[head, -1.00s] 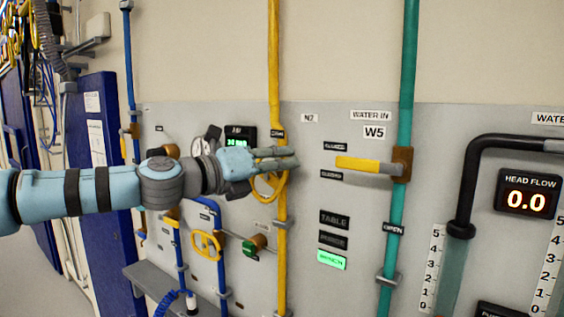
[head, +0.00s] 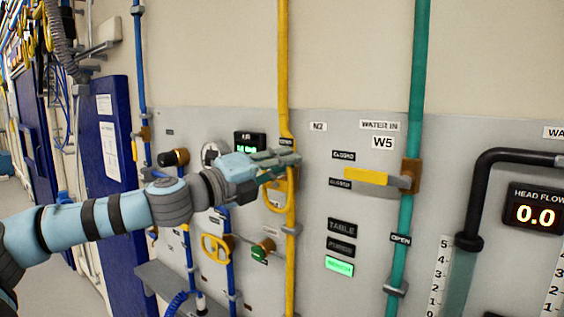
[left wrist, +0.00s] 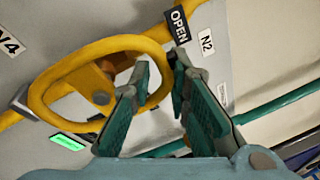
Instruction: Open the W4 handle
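The W4 handle looks like a yellow oval ring (left wrist: 48,90) on a brown hub on the yellow pipe (head: 284,60). A label ending in 4 (left wrist: 10,42) is cut off beside it in the left wrist view. In the head view the ring (head: 271,202) shows partly, below my left gripper (head: 290,158). In the left wrist view my left gripper (left wrist: 160,64) is open. The near end of the ring lies between its fingers, one finger overlapping the loop and the other outside it. Contact cannot be told. My right gripper is not in view.
An OPEN label (left wrist: 180,24) and an N2 label (left wrist: 206,41) are close to the fingers. To the right is a yellow lever (head: 366,176) on the green W5 pipe (head: 419,70). Another yellow ring handle (head: 215,249) is lower left. A grey ledge (head: 165,286) juts out below.

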